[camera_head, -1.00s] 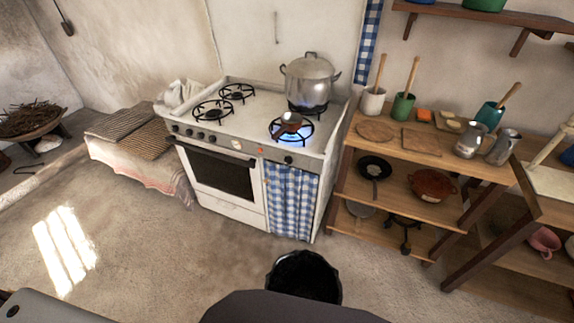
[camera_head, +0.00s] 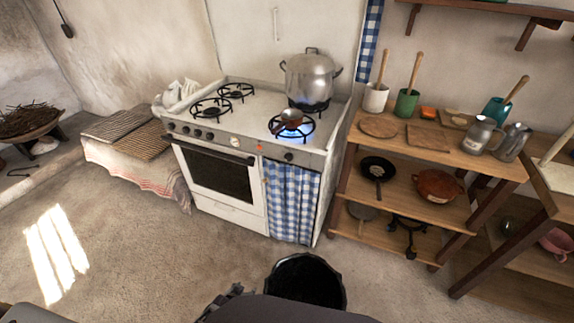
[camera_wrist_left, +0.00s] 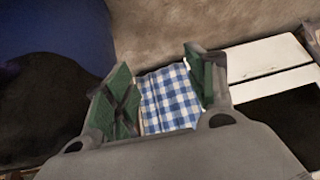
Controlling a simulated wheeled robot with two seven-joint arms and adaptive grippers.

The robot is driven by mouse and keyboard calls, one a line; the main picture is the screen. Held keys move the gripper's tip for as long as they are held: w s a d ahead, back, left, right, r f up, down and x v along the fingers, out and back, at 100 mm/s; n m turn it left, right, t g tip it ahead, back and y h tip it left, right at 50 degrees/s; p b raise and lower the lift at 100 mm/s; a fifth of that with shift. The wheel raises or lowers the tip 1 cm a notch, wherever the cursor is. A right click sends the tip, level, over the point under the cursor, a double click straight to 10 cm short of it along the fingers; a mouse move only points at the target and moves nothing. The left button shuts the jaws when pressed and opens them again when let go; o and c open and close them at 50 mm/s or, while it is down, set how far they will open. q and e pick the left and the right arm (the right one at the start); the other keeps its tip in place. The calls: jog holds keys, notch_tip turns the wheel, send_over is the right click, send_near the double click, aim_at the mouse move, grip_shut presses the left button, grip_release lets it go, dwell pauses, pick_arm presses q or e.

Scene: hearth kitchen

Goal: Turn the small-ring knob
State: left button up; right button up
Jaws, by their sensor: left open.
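The white stove (camera_head: 232,205) stands ahead with a row of dark knobs (camera_head: 197,133) on its front panel. A single dark knob (camera_head: 288,156) sits at the panel's right end, below a burner with a blue flame (camera_head: 291,131). I cannot tell from labels which one is the small-ring knob. My left gripper (camera_head: 232,291) just shows at the bottom edge, low in front of the stove and well away from the knobs. In the left wrist view its green-padded fingers (camera_wrist_left: 160,95) are apart and empty, with the checked curtain (camera_wrist_left: 168,98) beyond. The right gripper is out of view.
A wooden shelf unit (camera_head: 400,195) with pans and jugs adjoins on the right. The floor (camera_head: 130,255) before the stove is largely clear.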

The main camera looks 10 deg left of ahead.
pick_arm(q)
jog(key=w+d+r+t+h+b, duration=0.1)
jog(key=w+d+r+t+b, duration=0.2)
jog(key=w+r, duration=0.7)
jog(key=w+d+r+t+b, duration=0.1)
jog(key=w+r+t+b, duration=0.3)
jog(key=w+r, duration=0.55)
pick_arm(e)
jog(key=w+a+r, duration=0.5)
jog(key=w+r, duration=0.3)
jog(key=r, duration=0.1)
pick_arm(q)
jog(key=w+d+r+t+h+b, duration=0.1)
jog(key=w+d+r+t+b, duration=0.1)
jog(key=r, duration=0.9)
jog(key=w+d+r+t+h+b, duration=0.1)
jog(key=w+r+b, duration=0.4)
jog(key=r, duration=0.7)
jog(key=shift+w+d+t+b, duration=0.15)
jog(key=shift+d+t+b, duration=0.3)
jog(key=shift+b, duration=0.3)
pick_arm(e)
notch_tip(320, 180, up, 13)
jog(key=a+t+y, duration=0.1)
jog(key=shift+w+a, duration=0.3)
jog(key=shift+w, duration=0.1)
pick_arm(q)
jog(key=shift+w, duration=0.15)
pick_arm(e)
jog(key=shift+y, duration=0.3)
